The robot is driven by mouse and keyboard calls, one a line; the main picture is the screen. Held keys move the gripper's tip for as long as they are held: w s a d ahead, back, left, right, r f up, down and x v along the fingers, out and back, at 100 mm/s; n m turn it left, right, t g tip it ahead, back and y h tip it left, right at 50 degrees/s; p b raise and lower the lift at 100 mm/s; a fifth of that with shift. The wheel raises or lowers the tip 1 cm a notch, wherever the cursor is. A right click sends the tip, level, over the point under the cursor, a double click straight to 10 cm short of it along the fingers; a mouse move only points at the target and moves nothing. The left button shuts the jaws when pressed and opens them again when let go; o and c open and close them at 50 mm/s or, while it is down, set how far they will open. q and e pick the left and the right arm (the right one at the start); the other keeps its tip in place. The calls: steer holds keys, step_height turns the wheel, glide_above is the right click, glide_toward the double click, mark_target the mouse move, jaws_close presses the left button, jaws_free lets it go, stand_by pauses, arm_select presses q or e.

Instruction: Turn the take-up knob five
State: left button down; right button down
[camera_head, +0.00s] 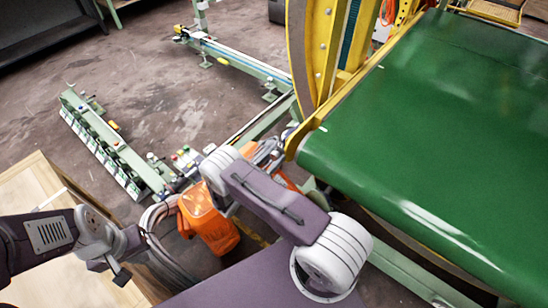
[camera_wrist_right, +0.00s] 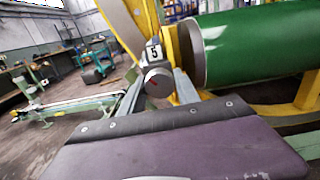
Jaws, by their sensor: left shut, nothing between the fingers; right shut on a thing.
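The take-up knob (camera_wrist_right: 157,82) is a grey round knob with a dark face, under a white label with a black 5 (camera_wrist_right: 154,51), in the right wrist view. My right gripper (camera_wrist_right: 158,88) is shut on it, one finger on each side. In the head view my right gripper (camera_head: 268,152) reaches the yellow frame by the belt's near corner; the knob cannot be made out there. My left gripper (camera_head: 119,273) is shut and empty at the lower left, well apart from the knob, near a light wooden surface.
The green belt (camera_head: 430,130) fills the right side, with its roller end close to my right gripper. A yellow curved ring frame (camera_head: 318,50) stands behind. An orange motor-like unit (camera_head: 207,222) and cables lie below my right arm. A green rail with several switches (camera_head: 110,145) is at left.

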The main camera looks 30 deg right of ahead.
steer(key=m, duration=0.2)
steer(key=shift+f+m+b, duration=0.1)
steer(key=shift+m+b, duration=0.25)
steer(key=shift+m, duration=1.05)
steer(key=c, duration=0.9)
jaws_free()
steer(key=v, duration=0.9)
steer(key=shift+s+b, duration=0.1)
steer(key=shift+b, duration=0.3)
